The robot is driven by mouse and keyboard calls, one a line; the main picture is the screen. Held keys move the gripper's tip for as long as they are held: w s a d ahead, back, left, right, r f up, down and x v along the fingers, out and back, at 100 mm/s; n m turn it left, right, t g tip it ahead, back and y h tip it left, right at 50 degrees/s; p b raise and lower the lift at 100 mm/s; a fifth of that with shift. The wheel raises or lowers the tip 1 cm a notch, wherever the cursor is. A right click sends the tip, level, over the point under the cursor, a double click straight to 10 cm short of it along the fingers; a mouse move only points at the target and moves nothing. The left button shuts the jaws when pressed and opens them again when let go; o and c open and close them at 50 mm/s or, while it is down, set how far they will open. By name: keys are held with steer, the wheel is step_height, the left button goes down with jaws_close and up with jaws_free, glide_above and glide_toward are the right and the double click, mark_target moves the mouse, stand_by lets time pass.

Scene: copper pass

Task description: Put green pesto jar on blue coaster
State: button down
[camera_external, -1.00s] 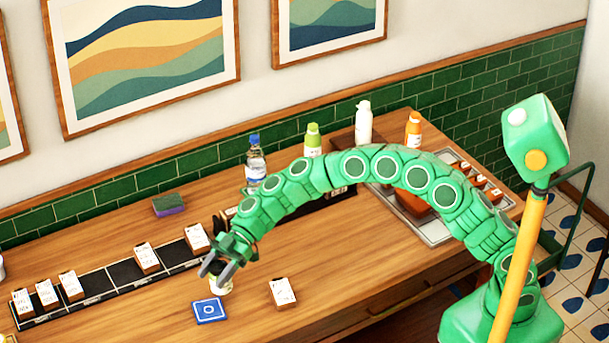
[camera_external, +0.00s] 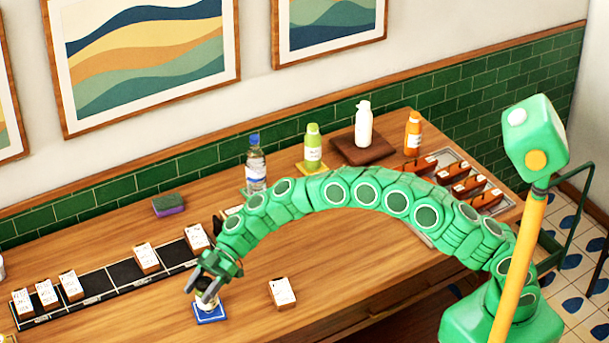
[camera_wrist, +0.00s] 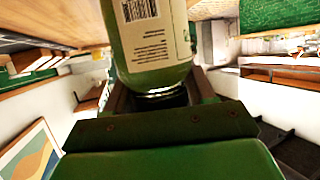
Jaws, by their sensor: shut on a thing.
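The green pesto jar (camera_wrist: 155,45), with a white barcode label, fills the top middle of the wrist view. My gripper (camera_external: 204,291) is shut on it, its fingers pointing down. In the external view the fingers hide much of the jar (camera_external: 206,300). The blue coaster (camera_external: 210,317) lies on the wooden counter near its front edge, directly under the jar. The jar looks roughly upright over the coaster; I cannot tell whether its base touches it.
A white-labelled block (camera_external: 282,292) lies right of the coaster. A black rack (camera_external: 115,277) with several similar blocks runs behind. A water bottle (camera_external: 255,165), green bottle (camera_external: 312,150), white bottle (camera_external: 363,125) and orange bottle (camera_external: 413,133) stand at the back.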

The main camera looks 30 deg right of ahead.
steer(key=shift+f, duration=1)
steer(key=shift+f, duration=0.1)
steer(key=shift+c, duration=2)
jaws_free()
steer(key=v, duration=1.2)
steer(key=shift+r, duration=0.2)
